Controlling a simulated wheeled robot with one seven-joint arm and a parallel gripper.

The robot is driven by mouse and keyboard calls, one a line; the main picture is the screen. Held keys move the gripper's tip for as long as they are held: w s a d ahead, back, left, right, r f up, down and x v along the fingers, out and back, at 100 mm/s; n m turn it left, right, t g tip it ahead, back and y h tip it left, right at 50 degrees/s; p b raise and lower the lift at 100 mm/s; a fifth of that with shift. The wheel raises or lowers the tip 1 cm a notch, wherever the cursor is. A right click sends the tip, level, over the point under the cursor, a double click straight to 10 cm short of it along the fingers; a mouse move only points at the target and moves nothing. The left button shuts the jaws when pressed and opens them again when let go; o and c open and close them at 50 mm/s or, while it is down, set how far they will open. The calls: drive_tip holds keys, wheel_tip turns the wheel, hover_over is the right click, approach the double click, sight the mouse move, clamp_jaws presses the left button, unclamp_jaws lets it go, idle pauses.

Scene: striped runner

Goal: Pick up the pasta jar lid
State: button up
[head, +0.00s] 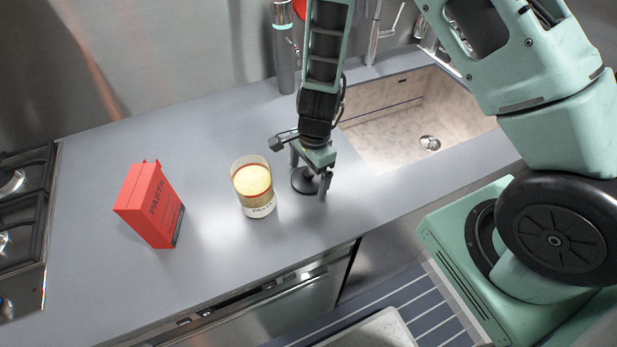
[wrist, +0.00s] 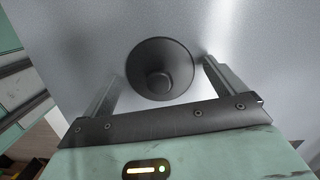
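The pasta jar lid (head: 304,181) is a dark round disc with a raised knob, lying on the grey counter. In the wrist view the lid (wrist: 160,68) shows from above, with its knob toward the gripper. My gripper (head: 310,180) is open above the lid, pointing down. In the wrist view the gripper's fingers (wrist: 155,82) are spread to the left and right of the lid, with a gap on both sides. I cannot tell how far the fingertips are above the counter. The open pasta jar (head: 255,187), clear with pale contents, stands just left of the gripper.
A red pasta box (head: 150,205) stands further left, near the stove (head: 25,230). A sink (head: 415,125) lies to the right and a dark bottle (head: 284,55) stands at the back. The counter (head: 205,150) is clear between box and jar.

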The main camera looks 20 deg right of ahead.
drive_tip(key=c, duration=0.7)
drive_tip(key=shift+r, duration=0.1)
